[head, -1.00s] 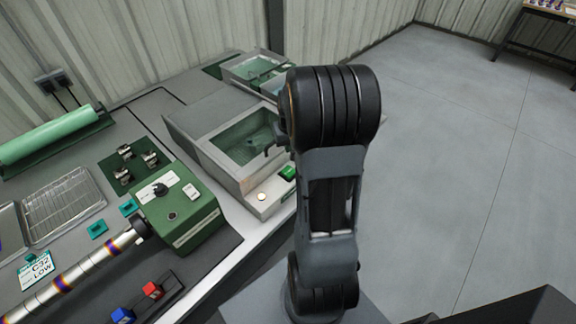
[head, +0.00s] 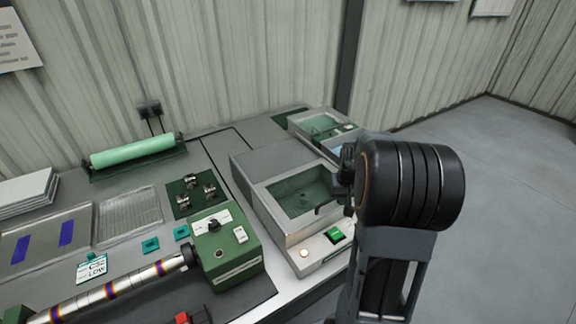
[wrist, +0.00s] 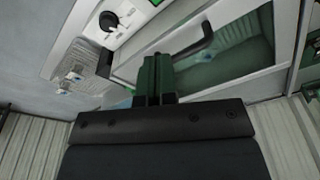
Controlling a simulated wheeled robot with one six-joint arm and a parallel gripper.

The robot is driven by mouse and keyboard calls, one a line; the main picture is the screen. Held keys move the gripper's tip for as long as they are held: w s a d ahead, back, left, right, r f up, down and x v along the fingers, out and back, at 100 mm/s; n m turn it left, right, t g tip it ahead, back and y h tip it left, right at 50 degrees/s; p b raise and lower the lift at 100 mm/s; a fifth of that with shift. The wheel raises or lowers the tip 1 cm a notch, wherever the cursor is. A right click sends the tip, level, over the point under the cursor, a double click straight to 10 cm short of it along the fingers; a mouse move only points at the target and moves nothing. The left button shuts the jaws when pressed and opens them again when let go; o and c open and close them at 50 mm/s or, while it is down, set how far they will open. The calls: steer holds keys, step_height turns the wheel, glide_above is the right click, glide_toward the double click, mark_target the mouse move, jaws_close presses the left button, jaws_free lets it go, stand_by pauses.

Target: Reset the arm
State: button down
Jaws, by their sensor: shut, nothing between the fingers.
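My arm stands at the right of the head view, in front of the bench's right end. My gripper shows in the wrist view (wrist: 155,82), with its two dark fingers together and nothing between them. In the head view only a small part of the gripper shows beside the dark arm joint, near the grey box with a window. In the wrist view a windowed lid with a dark handle (wrist: 192,42) lies beyond the fingers; I cannot tell whether they touch it.
The grey windowed box (head: 265,165) has a green button (head: 335,235). Left of it are a green control box (head: 225,250), a banded tube (head: 110,288), a wire rack (head: 128,215) and a green roll (head: 133,150). Open floor (head: 480,150) lies at the right.

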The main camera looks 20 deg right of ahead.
steer(key=s+a+r+n+t, duration=0.1)
steer(key=s+a+r, duration=0.4)
steer(key=a, duration=0.5)
steer(key=s+a+r+n+t, duration=0.1)
steer(key=s+a+r+n, duration=0.2)
steer(key=s+a, duration=0.4)
steer(key=a+r, duration=0.1)
steer(key=a, duration=0.2)
steer(key=shift+a+r+t+y, duration=0.25)
steer(key=shift+r+t+y, duration=0.05)
steer(key=shift+r, duration=0.1)
